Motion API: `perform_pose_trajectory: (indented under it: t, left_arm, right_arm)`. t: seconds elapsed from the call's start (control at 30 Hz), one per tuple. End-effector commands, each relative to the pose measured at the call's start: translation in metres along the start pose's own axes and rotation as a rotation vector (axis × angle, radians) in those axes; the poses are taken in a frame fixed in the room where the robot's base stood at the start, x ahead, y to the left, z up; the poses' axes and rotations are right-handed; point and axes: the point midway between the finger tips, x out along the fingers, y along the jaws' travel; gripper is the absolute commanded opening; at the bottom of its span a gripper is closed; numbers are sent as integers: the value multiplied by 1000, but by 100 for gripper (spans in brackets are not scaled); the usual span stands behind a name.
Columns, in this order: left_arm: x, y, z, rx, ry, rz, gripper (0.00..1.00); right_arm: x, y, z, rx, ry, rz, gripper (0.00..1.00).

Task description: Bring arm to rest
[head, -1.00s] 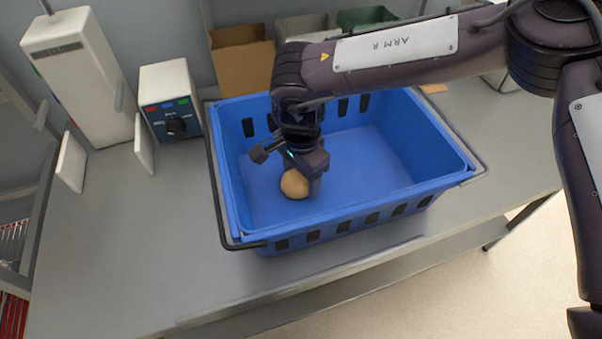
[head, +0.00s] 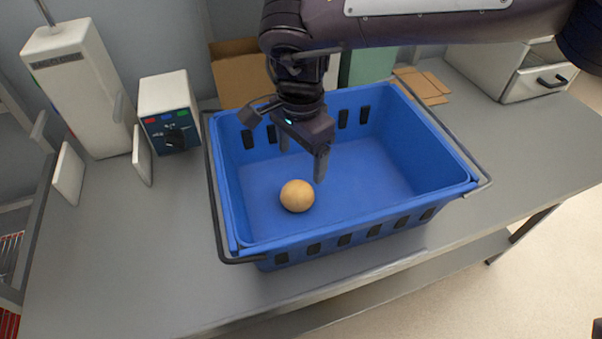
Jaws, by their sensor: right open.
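My right gripper (head: 303,160) hangs over the blue crate (head: 344,247), its fingers pointing down and apart. It is open and empty. Its arm reaches in from the upper right, high over the crate's back. A round tan bun (head: 297,196) lies on the crate floor, left of the middle, just below the gripper and apart from it. My left gripper is not in view.
The crate stands on a grey counter (head: 130,260) and has dark wire handles at its sides. A control box (head: 168,115) and a tall white unit (head: 80,90) stand at the left. Cardboard boxes (head: 240,75) are behind. A white drawer unit (head: 520,70) is back right.

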Motion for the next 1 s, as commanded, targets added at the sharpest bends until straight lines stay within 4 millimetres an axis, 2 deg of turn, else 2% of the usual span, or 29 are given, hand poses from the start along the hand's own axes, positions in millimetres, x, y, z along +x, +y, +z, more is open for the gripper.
perform_pose_trajectory:
  t: [0.1, 0.2, 0.73, 0.87, 1.0]
  left_arm:
    - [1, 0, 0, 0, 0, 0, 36]
    - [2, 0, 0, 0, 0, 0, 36]
    - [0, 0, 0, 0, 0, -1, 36]
    - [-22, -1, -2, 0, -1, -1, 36]
    - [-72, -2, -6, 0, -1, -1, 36]
  right_arm:
    - [-15, -1, 0, 0, 1, -2, 80]
    - [-21, 0, 0, -1, 0, -1, 80]
    - [-24, 0, 0, 0, 0, 0, 80]
    - [-46, 0, 0, 0, 0, -1, 80]
    - [-97, -1, 0, 0, 0, -1, 80]
